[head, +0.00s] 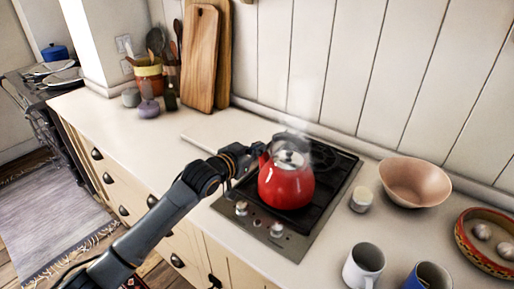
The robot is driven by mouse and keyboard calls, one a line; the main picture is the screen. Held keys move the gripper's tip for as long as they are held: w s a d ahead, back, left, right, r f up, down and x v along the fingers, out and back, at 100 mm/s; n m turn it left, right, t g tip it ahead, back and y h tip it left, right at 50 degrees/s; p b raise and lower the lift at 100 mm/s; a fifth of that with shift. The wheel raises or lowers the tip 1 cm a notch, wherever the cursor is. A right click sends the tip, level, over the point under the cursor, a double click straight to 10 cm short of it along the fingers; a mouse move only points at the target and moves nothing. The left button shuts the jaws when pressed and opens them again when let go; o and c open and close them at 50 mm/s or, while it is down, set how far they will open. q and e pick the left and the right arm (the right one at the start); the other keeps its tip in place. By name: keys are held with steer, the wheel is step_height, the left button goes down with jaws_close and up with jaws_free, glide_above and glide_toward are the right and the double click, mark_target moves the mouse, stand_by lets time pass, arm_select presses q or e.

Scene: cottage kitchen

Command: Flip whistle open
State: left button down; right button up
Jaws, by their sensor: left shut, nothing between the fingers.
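A red kettle (287,183) with a silver lid stands on the black hob (330,193), and steam rises from it. Its whistle is not clearly visible; the spout side appears to be at the kettle's left, close to my gripper. My left arm reaches in from the lower left. My left gripper (256,156) is shut and empty at the upper left of the kettle, next to it; I cannot tell whether it touches. My right gripper is not in view.
A pink bowl (414,182), a small white jar (361,199), a white mug (363,266) and a blue mug (429,276) stand right of the hob. Cutting boards (201,58) lean on the wall. The counter (190,125) left of the hob is mostly clear.

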arm_select(q)
steer(key=shift+f, duration=0.1)
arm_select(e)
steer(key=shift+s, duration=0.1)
arm_select(q)
steer(key=shift+s+d+f+m, duration=0.15)
steer(key=shift+d+f+m, duration=0.1)
steer(key=shift+m, duration=0.65)
steer(key=shift+s+d+f+m+t+y, duration=0.1)
steer(key=shift+f+m+t+y, duration=0.35)
steer(key=shift+m, duration=0.65)
steer(key=m, duration=0.1)
steer(key=f+m+t, duration=0.1)
steer(key=m, duration=0.1)
steer(key=shift+y+b, duration=0.35)
steer(key=shift+b, duration=0.05)
steer(key=shift+f+m+t+b, duration=0.3)
steer(key=shift+m+t+b, duration=0.1)
steer(key=shift+m, duration=0.7)
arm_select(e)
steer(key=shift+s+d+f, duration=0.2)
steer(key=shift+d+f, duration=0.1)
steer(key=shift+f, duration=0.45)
